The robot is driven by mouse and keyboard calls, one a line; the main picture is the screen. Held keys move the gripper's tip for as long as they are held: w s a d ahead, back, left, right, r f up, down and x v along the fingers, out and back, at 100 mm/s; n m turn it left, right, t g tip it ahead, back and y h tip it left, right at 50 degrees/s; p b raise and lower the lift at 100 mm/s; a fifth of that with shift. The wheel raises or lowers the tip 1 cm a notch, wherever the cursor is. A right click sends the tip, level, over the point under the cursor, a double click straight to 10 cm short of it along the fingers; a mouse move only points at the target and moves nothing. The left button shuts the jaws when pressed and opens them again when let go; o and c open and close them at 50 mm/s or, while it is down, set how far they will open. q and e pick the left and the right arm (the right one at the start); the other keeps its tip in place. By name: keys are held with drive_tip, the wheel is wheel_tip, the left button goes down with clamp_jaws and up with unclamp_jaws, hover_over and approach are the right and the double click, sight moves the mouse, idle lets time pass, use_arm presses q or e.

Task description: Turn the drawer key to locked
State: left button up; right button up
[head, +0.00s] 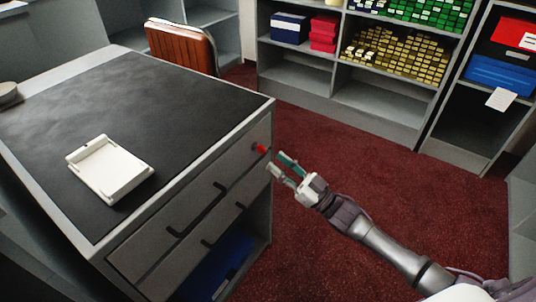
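The drawer key (261,148) is a small red piece sticking out of the desk's drawer front (232,165), near the top right corner. Its exact turn angle is too small to tell. My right gripper (279,164) comes in from the lower right and is just right of the key, slightly lower in the picture. Its two fingers are apart with nothing visible between them. It looks clear of the key, though depth is hard to judge. My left gripper is out of view.
The desk's dark top (150,100) carries a white tray (108,190). Dark drawer handles (197,214) stick out below the key. An orange-brown chair (180,47) stands behind the desk. Grey shelves (330,100) with coloured boxes line the back. Red carpet between is free.

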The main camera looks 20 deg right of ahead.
drive_tip(key=v, duration=0.6)
drive_tip(key=shift+s+d+f, duration=0.25)
drive_tip(key=shift+a, duration=0.1)
